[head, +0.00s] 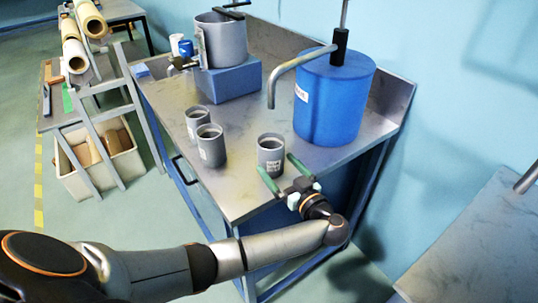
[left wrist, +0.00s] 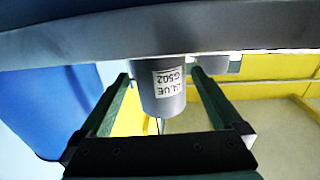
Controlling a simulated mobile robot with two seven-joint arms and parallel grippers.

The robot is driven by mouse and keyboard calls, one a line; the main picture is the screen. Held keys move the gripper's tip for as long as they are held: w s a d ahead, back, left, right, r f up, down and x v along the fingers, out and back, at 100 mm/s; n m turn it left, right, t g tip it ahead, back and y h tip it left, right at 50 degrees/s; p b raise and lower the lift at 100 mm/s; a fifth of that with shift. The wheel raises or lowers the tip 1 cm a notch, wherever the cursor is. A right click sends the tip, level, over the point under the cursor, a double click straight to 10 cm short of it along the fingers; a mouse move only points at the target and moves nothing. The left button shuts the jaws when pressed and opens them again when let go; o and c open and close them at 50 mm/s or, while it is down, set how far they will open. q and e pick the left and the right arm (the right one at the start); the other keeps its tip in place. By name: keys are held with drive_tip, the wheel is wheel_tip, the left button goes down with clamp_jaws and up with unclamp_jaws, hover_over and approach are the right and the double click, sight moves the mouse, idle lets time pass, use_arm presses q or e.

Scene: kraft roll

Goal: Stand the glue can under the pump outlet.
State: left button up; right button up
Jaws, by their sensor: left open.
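The glue can (head: 270,150) is a small grey cup with a white label, upright near the front edge of the metal bench (head: 235,190). In the left wrist view the can (left wrist: 160,95) shows upside down, its label reading GLUE G502. My left gripper (head: 276,164) is open, its green fingertips on either side of the can's near part; contact cannot be told. The pump outlet (head: 271,95) is the downturned end of a grey pipe from the blue drum (head: 335,105). In the picture it hangs above and behind the can. My right gripper is not in view.
Two similar grey cans (head: 210,145) (head: 196,120) stand to the left on the bench. A grey pot (head: 225,42) sits on a blue block (head: 228,80) at the back left. Bare bench top lies between the cans and the drum.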

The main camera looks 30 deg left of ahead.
sight(278, 166)
use_arm(q)
drive_tip(key=v, duration=0.4)
drive_tip(key=shift+s+d, duration=0.2)
drive_tip(key=shift+d, duration=0.15)
drive_tip(key=s+d+f+m+t+h, duration=0.25)
drive_tip(key=d+m+t+h, duration=0.35)
drive_tip(key=h, duration=0.3)
drive_tip(key=s+d+f+m+t+h, duration=0.25)
drive_tip(key=d+m+t+h, duration=0.35)
drive_tip(key=h, duration=0.4)
drive_tip(key=s+a+f+m+g, duration=0.2)
drive_tip(key=s+a+f+g, duration=0.2)
drive_tip(key=s+f+g, duration=0.7)
drive_tip(key=s+f, duration=0.5)
drive_tip(key=shift+s+a+f+m, duration=0.2)
drive_tip(key=shift+s+m, duration=0.1)
drive_tip(key=shift+m, duration=0.1)
